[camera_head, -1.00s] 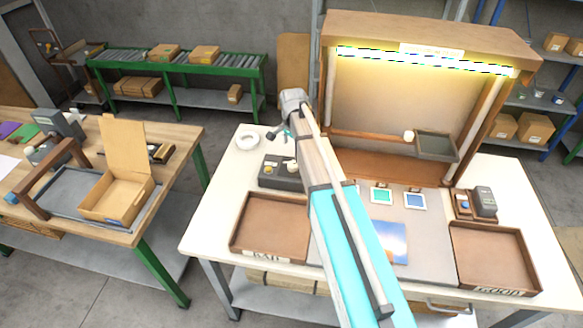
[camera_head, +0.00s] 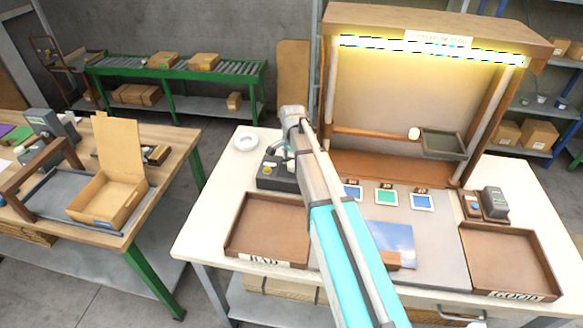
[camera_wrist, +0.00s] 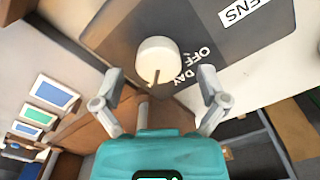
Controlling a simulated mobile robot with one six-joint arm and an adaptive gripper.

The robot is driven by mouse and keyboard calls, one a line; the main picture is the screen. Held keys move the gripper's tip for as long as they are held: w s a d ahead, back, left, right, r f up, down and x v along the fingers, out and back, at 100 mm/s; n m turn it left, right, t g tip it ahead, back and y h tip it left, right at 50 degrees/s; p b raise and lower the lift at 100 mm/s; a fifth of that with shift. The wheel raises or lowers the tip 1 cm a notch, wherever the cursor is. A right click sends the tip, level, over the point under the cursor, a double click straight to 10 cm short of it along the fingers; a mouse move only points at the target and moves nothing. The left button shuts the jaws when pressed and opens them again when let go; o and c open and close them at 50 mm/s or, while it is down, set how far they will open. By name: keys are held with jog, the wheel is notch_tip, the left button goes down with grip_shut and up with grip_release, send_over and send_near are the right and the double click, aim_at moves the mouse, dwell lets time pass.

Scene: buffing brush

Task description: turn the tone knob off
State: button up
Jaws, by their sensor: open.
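The tone knob (camera_wrist: 158,60) is a round white knob in the wrist view with a dark line on its face, pointing toward the lower edge of the picture. It sits on a dark panel (camera_wrist: 115,30) with white lettering "OFF" and "DAY" to its right. My gripper (camera_wrist: 160,78) is open, with one finger to each side of the knob's lower half and a visible gap on both sides. In the head view, the dark control box (camera_head: 278,184) stands at the table's left, with my gripper just above it, partly hidden by my arm.
A brown tray (camera_head: 268,256) labelled "BAD" lies in front of the box. Colour cards (camera_head: 386,196) and a lit wooden booth (camera_head: 440,30) are to the right.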

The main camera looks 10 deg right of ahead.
jog(key=shift+f+b, duration=0.3)
jog(key=shift+f, duration=0.15)
jog(key=c, duration=1.1)
jog(key=shift+c, duration=0.2)
